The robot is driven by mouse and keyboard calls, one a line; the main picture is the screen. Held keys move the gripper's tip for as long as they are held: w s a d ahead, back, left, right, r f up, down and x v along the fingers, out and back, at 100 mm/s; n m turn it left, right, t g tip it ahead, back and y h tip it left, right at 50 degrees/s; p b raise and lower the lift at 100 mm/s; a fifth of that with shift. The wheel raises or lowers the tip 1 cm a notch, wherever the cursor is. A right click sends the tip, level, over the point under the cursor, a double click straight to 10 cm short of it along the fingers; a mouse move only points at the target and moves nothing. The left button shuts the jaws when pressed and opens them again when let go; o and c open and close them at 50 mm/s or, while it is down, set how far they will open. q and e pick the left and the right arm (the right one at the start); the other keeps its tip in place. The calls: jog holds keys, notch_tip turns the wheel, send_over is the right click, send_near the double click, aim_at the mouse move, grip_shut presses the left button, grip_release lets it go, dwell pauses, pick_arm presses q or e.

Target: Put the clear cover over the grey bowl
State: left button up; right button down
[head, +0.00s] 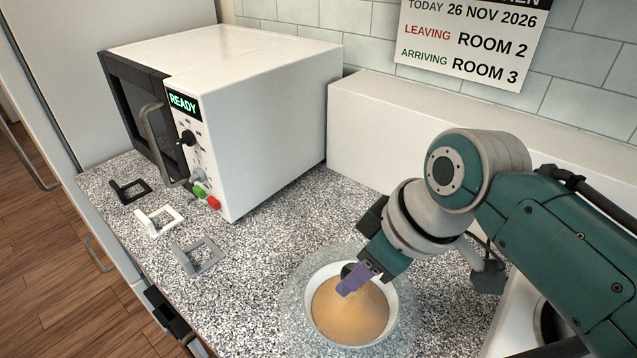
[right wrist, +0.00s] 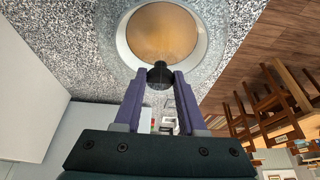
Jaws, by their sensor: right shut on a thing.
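The grey bowl (head: 397,318) stands on the speckled counter at the bottom centre of the head view, with orange-brown contents. It also shows at the top of the right wrist view (right wrist: 123,45). The clear cover (head: 292,308) shows as a faint see-through disc, wider than the bowl, around and over it. My right gripper (head: 352,278) has purple fingers shut on the cover's dark knob (right wrist: 160,76), above the bowl. I cannot tell whether the cover touches the counter or hangs just above it. My left gripper is not in view.
A white microwave (head: 260,115) reading READY stands at the back left. A black bracket (head: 130,191), a white one (head: 159,219) and a grey one (head: 198,256) lie along the front edge. A long white box (head: 440,128) lines the wall. Speckled counter lies free between microwave and bowl.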

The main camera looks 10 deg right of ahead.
jog(key=shift+f, duration=0.35)
jog(key=shift+c, duration=2.4)
grip_release()
jog(key=shift+r, duration=0.4)
jog(key=p+v, duration=0.3)
jog(key=v, duration=0.8)
jog(key=s+d+m+h, duration=0.2)
jog(key=s+d+m, duration=0.2)
jog(key=s, duration=1.2)
jog(key=shift+s+f+m+h, duration=0.3)
jog(key=shift+s+m, duration=0.1)
jog(key=shift+m, duration=0.4)
